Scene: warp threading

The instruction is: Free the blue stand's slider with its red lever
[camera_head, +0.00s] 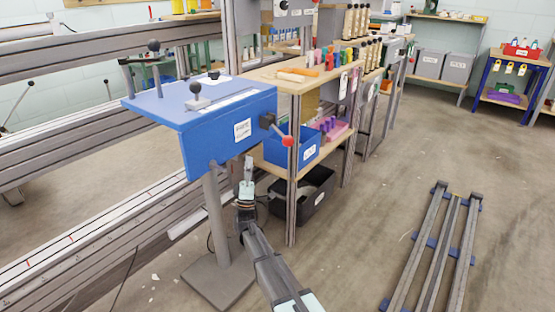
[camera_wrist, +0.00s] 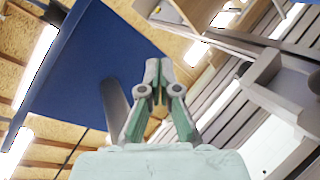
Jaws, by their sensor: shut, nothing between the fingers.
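The blue stand (camera_head: 205,150) is at the left of the head view, a blue box on a grey post with a white label on its front. A small grey slider (camera_head: 197,101) with a dark knob sits on its top. The red-tipped lever (camera_head: 287,141) sticks out at the front right side from a dark mount. My gripper (camera_head: 249,162) is shut and empty, below the stand's lower edge, left of and lower than the lever. In the wrist view its closed fingers (camera_wrist: 157,75) point up past the stand's blue underside (camera_wrist: 85,60). I cannot make out the lever there.
Wooden shelving (camera_head: 292,180) with a blue bin (camera_head: 293,150) and a black crate (camera_head: 312,196) stands close to the right. Grey rails (camera_head: 90,235) run behind and left. A frame of grey bars (camera_head: 434,245) lies on the floor at right. Open floor lies between.

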